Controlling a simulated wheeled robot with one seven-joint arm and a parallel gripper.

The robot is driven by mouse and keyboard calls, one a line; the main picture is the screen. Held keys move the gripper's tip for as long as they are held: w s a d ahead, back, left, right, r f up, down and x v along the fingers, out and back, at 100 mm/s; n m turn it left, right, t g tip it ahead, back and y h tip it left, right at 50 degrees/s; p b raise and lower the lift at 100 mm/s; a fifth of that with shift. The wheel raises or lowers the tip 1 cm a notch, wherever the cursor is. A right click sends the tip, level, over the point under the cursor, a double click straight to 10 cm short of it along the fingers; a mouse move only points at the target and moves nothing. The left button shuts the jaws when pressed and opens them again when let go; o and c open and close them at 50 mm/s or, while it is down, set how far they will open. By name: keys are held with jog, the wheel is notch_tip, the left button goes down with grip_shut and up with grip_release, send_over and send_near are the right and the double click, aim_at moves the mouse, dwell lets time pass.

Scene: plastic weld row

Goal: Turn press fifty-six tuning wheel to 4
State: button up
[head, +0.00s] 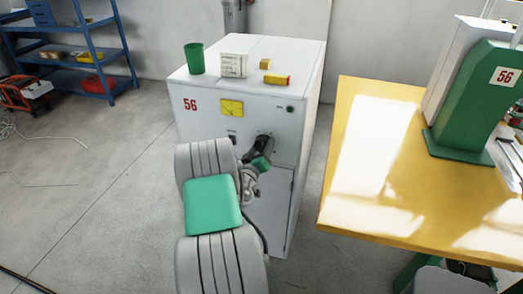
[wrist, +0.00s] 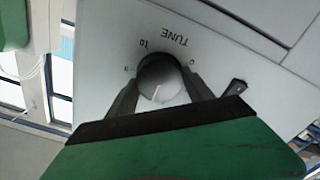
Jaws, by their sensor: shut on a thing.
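The cabinet marked 56 (head: 215,125) stands ahead of me in the head view. Its tuning wheel (wrist: 160,72) is a round grey knob under the word TUNE, which reads upside down in the wrist view. The marks 0, 10 and what looks like 8 show around it; other marks are hidden by my gripper. A white line on the knob points down in the wrist view; the number it faces is hidden. My gripper (wrist: 161,86) is shut on the wheel, one finger on each side. In the head view my gripper (head: 264,152) is at the cabinet front and hides the wheel.
On the cabinet top are a green cup (head: 194,58), a white box (head: 234,65) and small yellow items. A dark switch (wrist: 237,87) sits near the wheel. A yellow table (head: 345,205) with a green press (head: 472,105) is at right. Floor at left is mostly clear.

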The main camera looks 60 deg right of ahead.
jog(key=n, duration=0.5)
dwell(0.5)
jog(key=o, duration=1.4)
jog(key=shift+c, duration=0.2)
jog(key=s+a+b, duration=0.1)
jog(key=a+b, duration=0.1)
jog(key=a, duration=0.5)
jog(key=shift+a+b, duration=0.35)
